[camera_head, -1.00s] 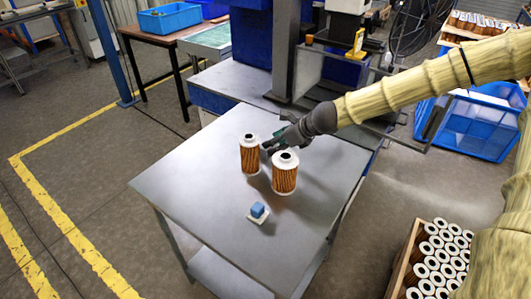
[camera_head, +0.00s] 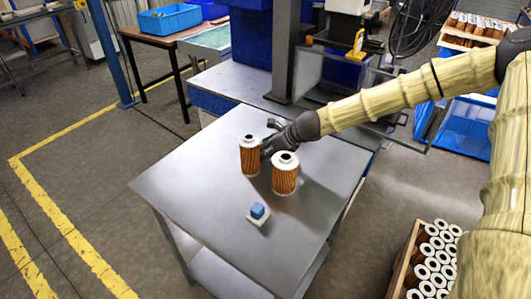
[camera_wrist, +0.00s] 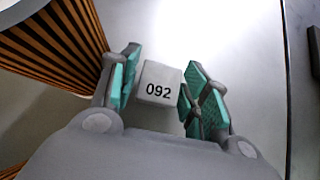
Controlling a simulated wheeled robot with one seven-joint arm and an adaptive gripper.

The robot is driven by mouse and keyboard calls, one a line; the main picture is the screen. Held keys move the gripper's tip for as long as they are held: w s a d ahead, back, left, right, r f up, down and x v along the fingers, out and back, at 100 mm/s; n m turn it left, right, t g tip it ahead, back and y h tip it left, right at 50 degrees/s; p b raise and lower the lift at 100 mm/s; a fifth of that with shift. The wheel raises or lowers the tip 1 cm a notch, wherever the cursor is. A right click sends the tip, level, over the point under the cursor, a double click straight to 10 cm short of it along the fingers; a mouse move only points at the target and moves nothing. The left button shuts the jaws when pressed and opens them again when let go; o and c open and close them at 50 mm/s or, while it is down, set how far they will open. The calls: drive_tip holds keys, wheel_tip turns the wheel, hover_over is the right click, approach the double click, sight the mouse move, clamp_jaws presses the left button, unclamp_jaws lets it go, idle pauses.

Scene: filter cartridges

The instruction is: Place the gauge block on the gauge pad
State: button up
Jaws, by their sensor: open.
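My gripper (camera_head: 268,138) is low over the far part of the grey table, behind the two filter cartridges. In the wrist view its green-padded fingers (camera_wrist: 160,68) are open on either side of a small pale grey block (camera_wrist: 158,90) marked "092". A gap shows beside the block, and no grip on it is visible. In the head view this block cannot be made out. A blue cube (camera_head: 257,210) sits on a small white square pad (camera_head: 258,222) near the table's front.
One cartridge (camera_head: 250,158) stands left of my gripper and another (camera_head: 285,175) in front of it; both are upright. A crate of cartridges (camera_head: 397,268) stands at the lower right.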

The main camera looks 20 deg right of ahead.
drive_tip(key=c, duration=0.9)
drive_tip(key=shift+c, duration=0.6)
drive_tip(key=shift+r, duration=0.15)
